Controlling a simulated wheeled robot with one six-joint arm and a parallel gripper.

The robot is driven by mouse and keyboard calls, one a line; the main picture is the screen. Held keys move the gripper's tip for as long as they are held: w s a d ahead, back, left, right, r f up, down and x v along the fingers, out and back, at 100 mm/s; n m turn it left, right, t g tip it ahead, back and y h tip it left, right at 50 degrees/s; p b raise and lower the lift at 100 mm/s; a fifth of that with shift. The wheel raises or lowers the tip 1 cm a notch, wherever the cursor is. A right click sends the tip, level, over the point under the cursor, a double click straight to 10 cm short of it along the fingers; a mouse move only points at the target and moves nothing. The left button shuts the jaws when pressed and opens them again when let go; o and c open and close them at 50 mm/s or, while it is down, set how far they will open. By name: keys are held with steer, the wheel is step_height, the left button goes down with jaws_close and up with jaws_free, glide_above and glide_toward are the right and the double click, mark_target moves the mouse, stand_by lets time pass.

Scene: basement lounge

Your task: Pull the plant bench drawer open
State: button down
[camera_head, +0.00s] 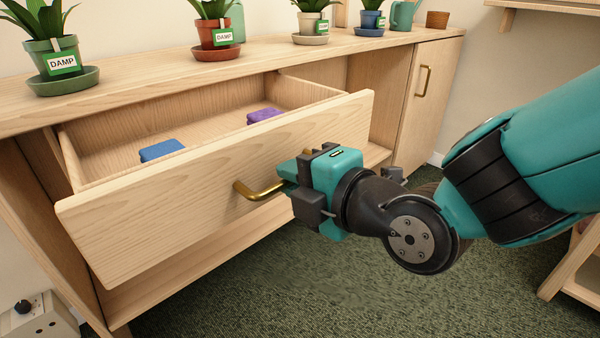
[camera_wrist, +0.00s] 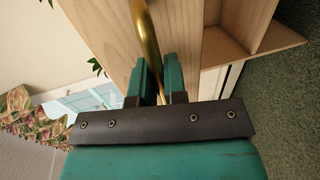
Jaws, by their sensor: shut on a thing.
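The plant bench (camera_head: 290,62) is light wood with potted plants on top. Its wide drawer (camera_head: 150,222) is pulled well out, and its inside shows. A blue block (camera_head: 161,150) and a purple block (camera_head: 263,115) lie inside the drawer. My gripper (camera_head: 285,180) is in front of the drawer and shut on the brass drawer handle (camera_head: 258,193), near the handle's right end. In the wrist view, the handle (camera_wrist: 147,40) runs down between my two teal fingers (camera_wrist: 160,78). The fingertips partly hide the handle's right end in the head view.
A cupboard door with its own brass handle (camera_head: 425,80) is at the bench's right end. Several potted plants (camera_head: 216,35) on saucers stand on top, some labelled DAMP. A wooden piece (camera_head: 575,262) stands at the lower right. Green carpet (camera_head: 300,290) in front is clear.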

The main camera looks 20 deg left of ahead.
steer(key=shift+w+d, duration=0.1)
steer(key=c, duration=1.2)
jaws_free()
